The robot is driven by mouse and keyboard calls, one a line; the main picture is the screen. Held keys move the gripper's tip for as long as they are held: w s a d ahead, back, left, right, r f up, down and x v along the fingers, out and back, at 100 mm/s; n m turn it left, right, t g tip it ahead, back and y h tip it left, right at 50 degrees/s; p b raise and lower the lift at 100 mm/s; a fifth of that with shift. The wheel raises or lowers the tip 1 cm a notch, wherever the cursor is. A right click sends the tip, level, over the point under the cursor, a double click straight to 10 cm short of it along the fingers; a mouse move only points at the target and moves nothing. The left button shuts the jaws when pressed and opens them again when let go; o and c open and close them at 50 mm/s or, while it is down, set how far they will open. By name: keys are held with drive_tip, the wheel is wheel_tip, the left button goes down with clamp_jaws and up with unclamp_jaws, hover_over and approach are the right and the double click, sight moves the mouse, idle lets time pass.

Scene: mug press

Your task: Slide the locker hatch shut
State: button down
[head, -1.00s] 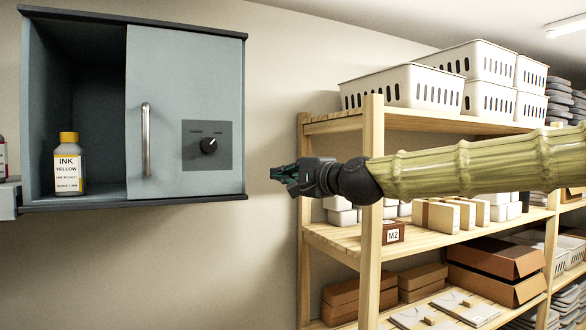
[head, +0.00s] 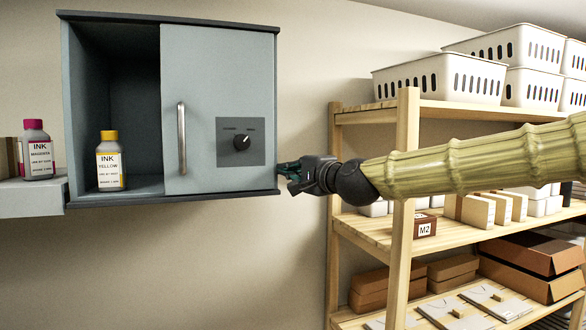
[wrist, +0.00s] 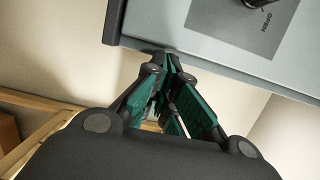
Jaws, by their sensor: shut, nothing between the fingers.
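The wall locker (head: 170,203) has a grey sliding hatch (head: 205,90) with a vertical bar handle (head: 182,138) and a dark knob (head: 242,143) on a panel. The hatch covers the right part of the front; the left part is open and shows a yellow ink bottle (head: 110,165) inside. My gripper (head: 286,170) is shut and empty at the locker's lower right corner. In the wrist view its closed green fingers (wrist: 168,95) are at the locker's edge, with the hatch panel (wrist: 215,25) above. I cannot tell whether they touch it.
A magenta ink bottle (head: 37,150) stands on a small ledge (head: 35,198) left of the locker. A wooden shelf rack (head: 405,180) with white baskets (head: 440,80) and boxes stands at the right, behind my arm. The wall below the locker is clear.

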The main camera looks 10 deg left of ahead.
sight(201, 171)
drive_tip(key=shift+s, duration=0.1)
drive_tip(key=s+a+b, duration=0.1)
drive_tip(key=s+a, duration=0.2)
drive_tip(key=a, duration=0.2)
drive_tip(key=s+a+b, duration=0.1)
drive_tip(key=s+a, duration=0.3)
drive_tip(key=a, duration=0.2)
drive_tip(key=s+a+b, duration=0.2)
drive_tip(key=s+a, duration=0.2)
drive_tip(key=a, duration=0.2)
drive_tip(key=shift+s, duration=0.25)
drive_tip(key=shift+d, duration=0.1)
drive_tip(key=shift+w+r, duration=0.1)
